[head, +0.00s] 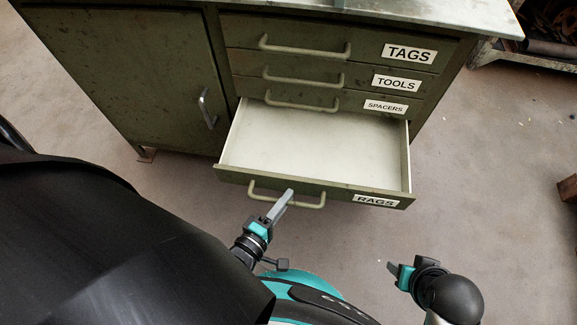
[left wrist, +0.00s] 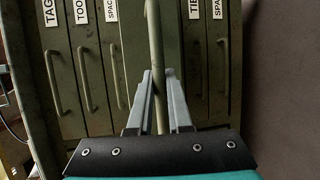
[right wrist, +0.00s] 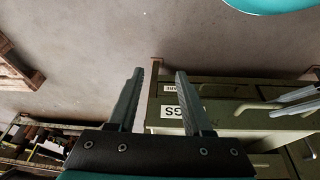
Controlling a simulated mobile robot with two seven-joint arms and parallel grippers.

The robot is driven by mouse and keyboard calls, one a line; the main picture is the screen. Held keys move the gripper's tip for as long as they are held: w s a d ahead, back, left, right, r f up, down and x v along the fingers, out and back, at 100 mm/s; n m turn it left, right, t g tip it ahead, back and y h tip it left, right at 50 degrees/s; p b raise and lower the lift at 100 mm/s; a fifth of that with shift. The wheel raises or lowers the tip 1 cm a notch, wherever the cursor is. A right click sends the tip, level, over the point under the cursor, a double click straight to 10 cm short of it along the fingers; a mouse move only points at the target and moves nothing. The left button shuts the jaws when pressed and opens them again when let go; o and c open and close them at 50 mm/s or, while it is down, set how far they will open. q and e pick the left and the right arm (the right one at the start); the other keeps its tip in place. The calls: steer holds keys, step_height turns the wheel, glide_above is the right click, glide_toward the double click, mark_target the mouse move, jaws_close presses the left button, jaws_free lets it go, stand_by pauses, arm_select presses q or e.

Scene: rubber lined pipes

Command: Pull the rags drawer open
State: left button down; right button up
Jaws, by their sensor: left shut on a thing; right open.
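The rags drawer (head: 310,150), the lowest labelled drawer of a green cabinet, stands pulled well out, with a pale, empty inside. Its RAGS label (head: 376,201) is on the right of its front. My left gripper (head: 288,196) is shut on the drawer's bar handle (head: 260,192). In the left wrist view the two fingers (left wrist: 160,78) lie on either side of the handle bar (left wrist: 153,35). My right gripper (head: 392,267) is open and empty, apart from the drawer front, below and right of it. Its spread fingers (right wrist: 157,75) show in the right wrist view.
The TAGS (head: 409,54), TOOLS (head: 397,83) and SPACERS (head: 386,107) drawers above are shut. A cabinet door (head: 135,75) with a metal handle is shut at left. Bare floor (head: 490,150) lies right of the cabinet. A loaded rack (head: 540,47) stands at far right.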

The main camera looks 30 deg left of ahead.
arm_select(q)
steer(key=shift+s+d, duration=0.25)
steer(key=shift+s, duration=0.75)
steer(key=shift+s+d, duration=0.2)
steer(key=shift+s, duration=0.75)
arm_select(e)
steer(key=shift+s+f, duration=0.15)
steer(key=shift+f, duration=0.45)
arm_select(q)
steer(key=c, duration=0.8)
jaws_free()
steer(key=shift+c, duration=0.2)
steer(key=shift+d, duration=0.1)
arm_select(e)
steer(key=shift+s, duration=0.1)
